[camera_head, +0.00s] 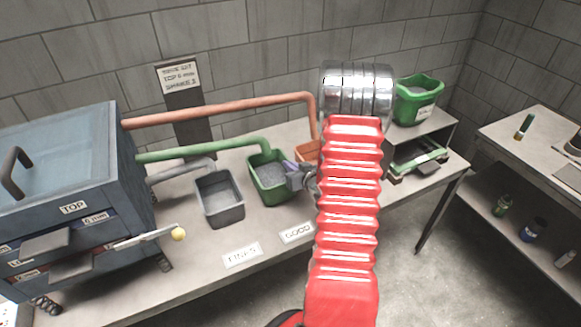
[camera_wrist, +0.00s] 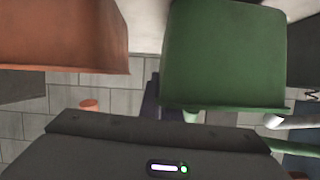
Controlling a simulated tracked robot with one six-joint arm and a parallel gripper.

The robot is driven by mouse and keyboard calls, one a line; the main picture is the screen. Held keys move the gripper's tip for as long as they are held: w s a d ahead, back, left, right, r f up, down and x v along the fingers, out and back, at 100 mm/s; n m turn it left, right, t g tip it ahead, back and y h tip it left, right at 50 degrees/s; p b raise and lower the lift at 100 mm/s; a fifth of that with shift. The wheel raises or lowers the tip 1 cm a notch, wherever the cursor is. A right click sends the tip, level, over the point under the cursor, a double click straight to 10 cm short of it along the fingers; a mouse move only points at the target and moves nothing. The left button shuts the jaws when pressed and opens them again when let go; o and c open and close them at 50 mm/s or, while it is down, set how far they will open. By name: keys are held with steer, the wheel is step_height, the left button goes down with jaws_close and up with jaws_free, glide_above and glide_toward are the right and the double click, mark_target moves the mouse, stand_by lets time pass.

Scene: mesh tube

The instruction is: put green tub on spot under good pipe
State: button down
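The green tub (camera_head: 269,190) stands on the bench with grey grainy material in it. The green pipe (camera_head: 215,150) ends just above its back edge. A label reading GOOD (camera_head: 297,232) lies in front of it. My gripper (camera_head: 297,177) is at the tub's right side, partly hidden by my red arm. I cannot tell whether it touches the tub or how its fingers stand. In the wrist view, which looks upside down, the green tub (camera_wrist: 225,60) is close at upper right. The gripper's dark body (camera_wrist: 150,145) fills the bottom; no fingers are clear.
An orange tub (camera_head: 306,150) stands close behind my gripper, under the orange pipe (camera_head: 220,110). A grey tub (camera_head: 220,198) is left of the green one, behind a FINES label (camera_head: 243,255). Another green container (camera_head: 418,102) sits on the right shelf. A blue machine (camera_head: 55,170) stands left.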

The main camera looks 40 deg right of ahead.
steer(key=shift+f, duration=0.95)
steer(key=c, duration=2.5)
jaws_free()
steer(key=o, duration=0.6)
steer(key=shift+a+f, duration=0.1)
